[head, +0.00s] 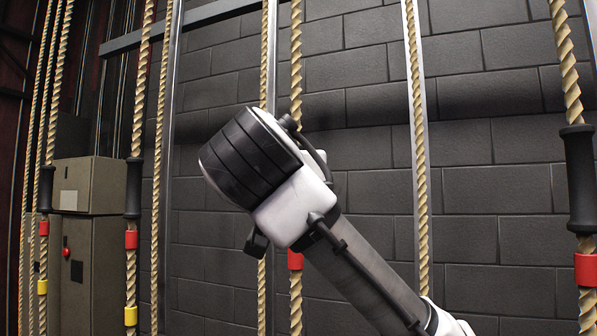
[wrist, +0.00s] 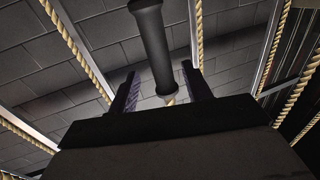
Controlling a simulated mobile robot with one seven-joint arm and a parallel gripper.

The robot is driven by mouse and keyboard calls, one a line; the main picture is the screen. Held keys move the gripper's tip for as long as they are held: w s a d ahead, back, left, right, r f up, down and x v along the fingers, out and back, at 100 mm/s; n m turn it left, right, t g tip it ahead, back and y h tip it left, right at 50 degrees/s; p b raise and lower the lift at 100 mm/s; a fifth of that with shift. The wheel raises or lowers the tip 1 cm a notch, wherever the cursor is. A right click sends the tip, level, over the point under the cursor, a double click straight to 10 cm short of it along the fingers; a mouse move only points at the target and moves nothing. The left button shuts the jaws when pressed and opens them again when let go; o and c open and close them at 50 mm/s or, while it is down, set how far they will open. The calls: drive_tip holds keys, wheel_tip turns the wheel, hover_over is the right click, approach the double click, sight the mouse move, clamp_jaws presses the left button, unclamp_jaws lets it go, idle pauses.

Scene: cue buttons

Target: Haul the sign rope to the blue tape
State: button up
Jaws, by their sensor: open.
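My gripper (wrist: 161,78) is open in the wrist view, its two dark fingers apart. A black grip sleeve (wrist: 152,42) on a rope stands between and beyond the fingers; I cannot tell whether they touch it. In the head view my arm hides the gripper fingers and part of the middle rope (head: 296,60), which carries red tape (head: 295,260). No label shows which rope is the sign rope. No blue tape can be made out in the head view.
Other ropes carry black sleeves at the left (head: 133,188), far left (head: 46,188) and right (head: 579,180). Yellow tape (head: 131,316) sits below red tape at left. Metal rails (head: 170,100) stand before a grey block wall (head: 480,180). A cabinet (head: 90,250) stands left.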

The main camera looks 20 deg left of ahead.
drive_tip(key=p+x, duration=0.2)
drive_tip(key=x, duration=0.5)
drive_tip(key=shift+w, duration=0.25)
clamp_jaws()
